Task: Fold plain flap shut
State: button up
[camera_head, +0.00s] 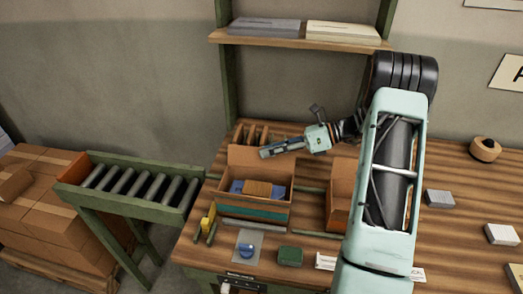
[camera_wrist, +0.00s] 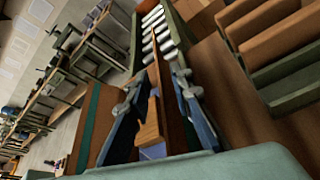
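An open cardboard box (camera_head: 240,208) with a teal stripe stands on the bench in the head view. A plain brown flap (camera_head: 243,158) stands up along its back edge. Inside the box are a brown block (camera_head: 257,188) and a blue item (camera_head: 236,187). My gripper (camera_head: 267,153) is at the top of the back flap, pointing left. In the wrist view its fingers are apart, with a thin brown panel (camera_wrist: 166,82), seemingly this flap, edge-on between them. I cannot tell whether either finger touches it. The striped box wall (camera_wrist: 88,125) shows at left.
A second open box (camera_head: 338,205) stands to the right, partly hidden by my arm. A roller conveyor (camera_head: 135,188) is at left. Upright brown dividers (camera_head: 252,134) stand behind the box. A shelf (camera_head: 300,41) is above. A blue round item (camera_head: 247,250) and green block (camera_head: 290,256) lie in front.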

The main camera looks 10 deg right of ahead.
jog(key=shift+x, duration=1.4)
jog(key=shift+c, duration=0.5)
grip_shut()
